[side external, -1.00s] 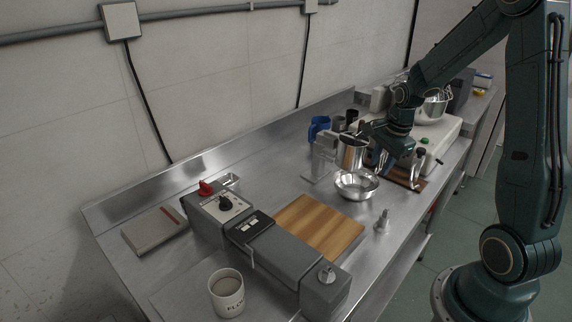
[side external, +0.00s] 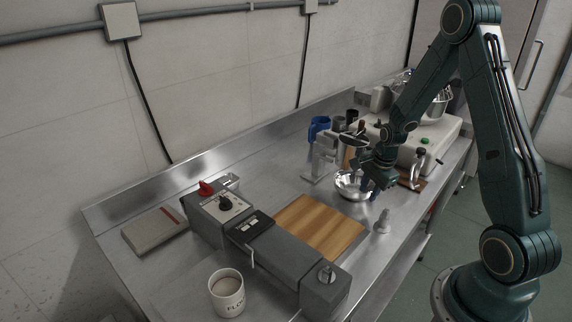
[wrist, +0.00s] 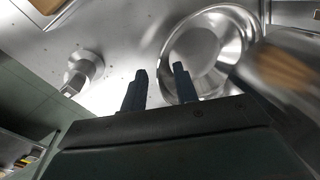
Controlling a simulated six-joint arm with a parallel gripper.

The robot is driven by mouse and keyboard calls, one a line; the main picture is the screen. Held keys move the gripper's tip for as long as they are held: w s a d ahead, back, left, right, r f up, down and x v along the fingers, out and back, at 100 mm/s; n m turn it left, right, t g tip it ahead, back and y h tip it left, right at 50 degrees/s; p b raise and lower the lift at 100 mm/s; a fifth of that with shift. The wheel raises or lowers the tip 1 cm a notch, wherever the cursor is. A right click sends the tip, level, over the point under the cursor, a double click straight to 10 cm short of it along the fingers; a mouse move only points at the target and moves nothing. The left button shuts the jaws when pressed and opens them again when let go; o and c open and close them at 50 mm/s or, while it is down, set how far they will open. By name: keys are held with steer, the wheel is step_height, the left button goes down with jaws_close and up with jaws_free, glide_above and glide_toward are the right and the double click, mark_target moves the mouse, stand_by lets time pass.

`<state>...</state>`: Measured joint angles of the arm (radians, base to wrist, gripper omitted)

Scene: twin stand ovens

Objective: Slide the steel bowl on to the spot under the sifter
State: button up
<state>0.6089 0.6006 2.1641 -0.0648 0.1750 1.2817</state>
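The steel bowl (side external: 350,190) stands on the steel bench, and my gripper (side external: 378,190) is low at its right side, partly covering it. In the wrist view, my gripper (wrist: 160,74) is open, its two dark fingers apart. The bowl (wrist: 215,40) is up and to the right there, its near rim by the right fingertip. I cannot tell whether they touch or whether the rim is between the fingers. The sifter (side external: 349,157) hangs on a grey stand (side external: 325,158) behind the bowl, partly hidden by my arm. A shiny cylinder at the right of the wrist view appears to be the sifter (wrist: 290,65).
A small steel fitting (side external: 383,222) stands just in front of the bowl and gripper. A wooden board (side external: 320,226) and grey unit (side external: 285,262) lie to the left. A tool on a wooden rest (side external: 416,172) is to the right.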

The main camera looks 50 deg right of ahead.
steer(key=shift+w+f, duration=0.1)
steer(key=shift+f, duration=0.3)
steer(key=shift+c, duration=0.2)
jaws_close()
steer(key=shift+w, duration=0.1)
